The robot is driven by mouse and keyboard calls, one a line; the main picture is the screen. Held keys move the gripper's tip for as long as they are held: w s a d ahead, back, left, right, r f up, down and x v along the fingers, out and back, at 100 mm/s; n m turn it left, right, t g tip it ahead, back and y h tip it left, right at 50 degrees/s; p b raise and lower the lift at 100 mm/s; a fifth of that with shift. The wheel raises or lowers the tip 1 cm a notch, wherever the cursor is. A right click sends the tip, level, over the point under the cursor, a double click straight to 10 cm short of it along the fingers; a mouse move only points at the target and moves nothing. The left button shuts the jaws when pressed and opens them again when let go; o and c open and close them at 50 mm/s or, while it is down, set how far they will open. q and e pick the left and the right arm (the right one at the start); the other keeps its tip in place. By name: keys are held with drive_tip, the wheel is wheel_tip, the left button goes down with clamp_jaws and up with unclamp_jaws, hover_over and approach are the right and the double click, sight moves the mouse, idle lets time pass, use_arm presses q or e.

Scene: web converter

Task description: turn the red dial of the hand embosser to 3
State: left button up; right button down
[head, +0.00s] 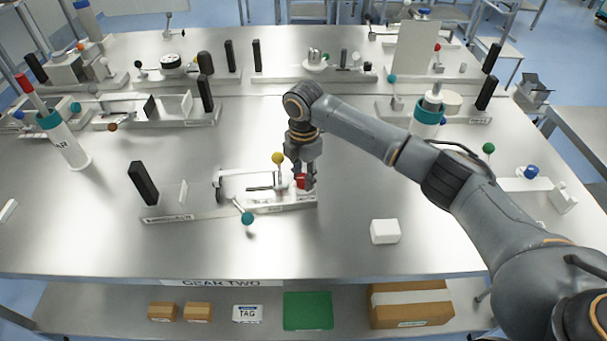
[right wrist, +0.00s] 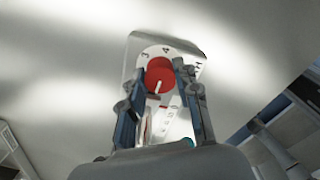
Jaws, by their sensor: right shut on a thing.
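The hand embosser (head: 247,197) stands on its plate at the middle front of the table, with a yellow knob and a teal knob on its levers. The red dial (head: 301,181) is at its right end. My right gripper (head: 304,182) reaches down over the dial and is shut on it. In the right wrist view, the red dial (right wrist: 159,70) sits between the two fingers, over a white face with marks. A 4 seems to show at the top of the face. The white line on the dial points down toward my palm. My left gripper is out of view.
A black post (head: 143,183) stands at the left of the embosser's plate. A white block (head: 385,231) lies at the right front. Other devices stand along the back and sides. The table in front of the embosser is clear.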

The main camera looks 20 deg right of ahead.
drive_tip(key=shift+r+m+p, duration=0.15)
drive_tip(key=shift+m+p, duration=0.25)
drive_tip(key=shift+p, duration=0.15)
drive_tip(key=m+p, duration=0.6)
drive_tip(key=shift+p, duration=0.35)
drive_tip(key=m+p, duration=0.2)
drive_tip(key=shift+s+m, duration=0.1)
drive_tip(key=shift+m, duration=0.3)
drive_tip(key=m+p, duration=0.3)
drive_tip(key=shift+m, duration=0.3)
drive_tip(key=shift+m+p, duration=0.4)
drive_tip(key=shift+m, duration=1.3)
drive_tip(key=m, duration=0.3)
drive_tip(key=shift+f+m, duration=0.2)
drive_tip(key=shift+m, duration=1.7)
